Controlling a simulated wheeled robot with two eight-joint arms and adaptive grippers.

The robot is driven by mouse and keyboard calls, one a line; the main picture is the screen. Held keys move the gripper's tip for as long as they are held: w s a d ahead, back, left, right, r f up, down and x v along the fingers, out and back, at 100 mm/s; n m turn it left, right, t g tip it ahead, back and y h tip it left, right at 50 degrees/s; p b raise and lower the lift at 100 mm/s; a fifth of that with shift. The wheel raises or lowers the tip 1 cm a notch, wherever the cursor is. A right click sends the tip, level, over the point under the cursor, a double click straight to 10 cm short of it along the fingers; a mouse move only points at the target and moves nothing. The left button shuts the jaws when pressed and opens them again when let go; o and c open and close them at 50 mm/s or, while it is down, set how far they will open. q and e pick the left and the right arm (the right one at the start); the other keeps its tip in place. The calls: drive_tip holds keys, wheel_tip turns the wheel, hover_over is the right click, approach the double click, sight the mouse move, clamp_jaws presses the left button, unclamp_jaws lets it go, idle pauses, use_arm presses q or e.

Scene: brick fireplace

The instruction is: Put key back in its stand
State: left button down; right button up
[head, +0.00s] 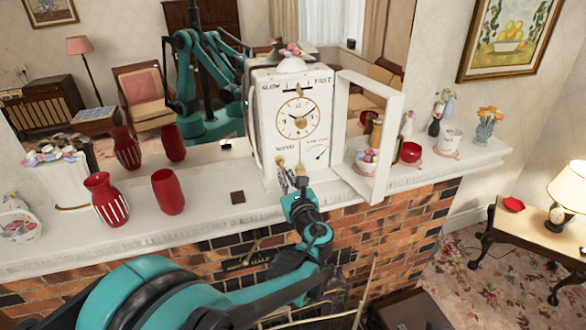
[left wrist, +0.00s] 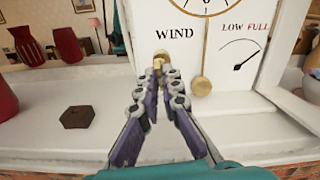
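The brass key (left wrist: 159,61) sits at the white clock's (head: 266,117) winding hole under the word WIND; it also shows small in the head view (head: 280,160). My left gripper (left wrist: 160,76) points at the clock front, its fingertips close together on either side of the key's near end. A narrow gap shows between the fingers. I cannot tell whether they press on the key. A small dark brown block (left wrist: 77,116), which looks like the key stand, lies on the mantel left of the gripper; it shows in the head view (head: 237,197). My right gripper is not in view.
The white mantel (head: 130,230) holds red vases (head: 169,192) left of the block. The clock's white door (head: 372,125) stands open on the right, with a red cup (head: 410,153) beyond. A brass pendulum (left wrist: 201,86) hangs right of the key. A mirror stands behind.

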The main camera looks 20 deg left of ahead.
use_arm(q)
drive_tip(key=shift+v, duration=1.65)
drive_tip(key=shift+s+d, duration=0.2)
drive_tip(key=shift+s, duration=0.2)
